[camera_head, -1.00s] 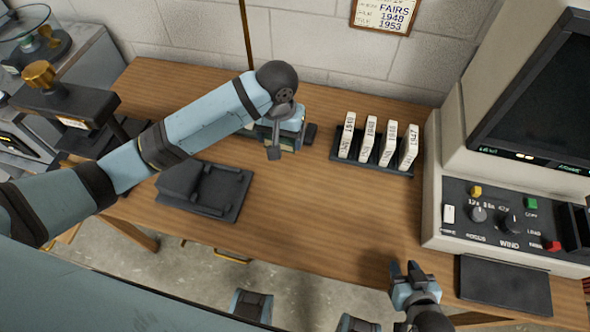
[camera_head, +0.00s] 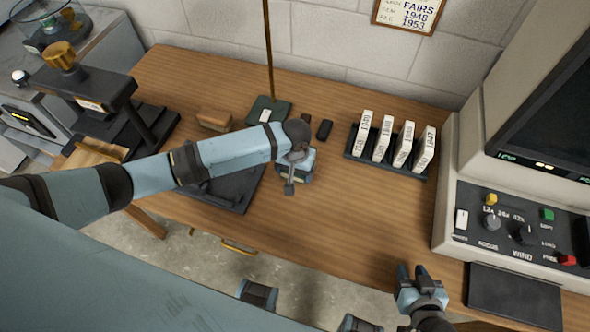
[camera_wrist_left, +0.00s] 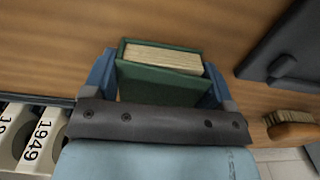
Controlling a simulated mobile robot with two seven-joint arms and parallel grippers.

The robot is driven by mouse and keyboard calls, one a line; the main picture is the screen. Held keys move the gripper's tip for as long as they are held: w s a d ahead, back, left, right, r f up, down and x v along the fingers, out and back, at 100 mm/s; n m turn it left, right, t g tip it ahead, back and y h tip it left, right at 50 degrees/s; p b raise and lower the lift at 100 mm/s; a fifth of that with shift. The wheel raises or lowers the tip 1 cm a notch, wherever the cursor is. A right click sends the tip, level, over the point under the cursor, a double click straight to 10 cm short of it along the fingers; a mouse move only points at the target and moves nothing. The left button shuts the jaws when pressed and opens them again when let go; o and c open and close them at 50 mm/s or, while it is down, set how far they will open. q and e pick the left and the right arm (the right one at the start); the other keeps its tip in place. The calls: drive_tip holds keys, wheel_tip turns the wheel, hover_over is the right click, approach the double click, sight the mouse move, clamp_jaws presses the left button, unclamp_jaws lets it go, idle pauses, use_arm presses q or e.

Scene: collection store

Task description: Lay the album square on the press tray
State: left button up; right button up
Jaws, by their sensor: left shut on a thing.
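The album (camera_wrist_left: 160,85), green with cream page edges, is held between the fingers of my left gripper (camera_wrist_left: 160,92). In the head view the left gripper (camera_head: 296,178) is over the middle of the table, right of the dark tray, and mostly hides the album. Whether the album clears the tabletop is hard to tell. The black press tray (camera_head: 225,197) lies near the table's front edge, partly hidden under my left forearm; a dark tray part (camera_wrist_left: 285,50) shows in the left wrist view. My right gripper (camera_head: 413,275) is empty, fingers apart, by the table's front edge.
A black press with a brass knob (camera_head: 62,55) stands at the left. A brown brush (camera_head: 214,119), a green-based stand (camera_head: 268,110) and a small black block (camera_head: 324,130) lie behind my arm. A rack of labelled boxes (camera_head: 393,143) and a large reader machine (camera_head: 455,190) are at right.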

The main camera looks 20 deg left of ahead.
use_arm(q)
drive_tip(key=shift+f, duration=0.2)
drive_tip(key=o, duration=0.7)
drive_tip(key=shift+o, duration=1.3)
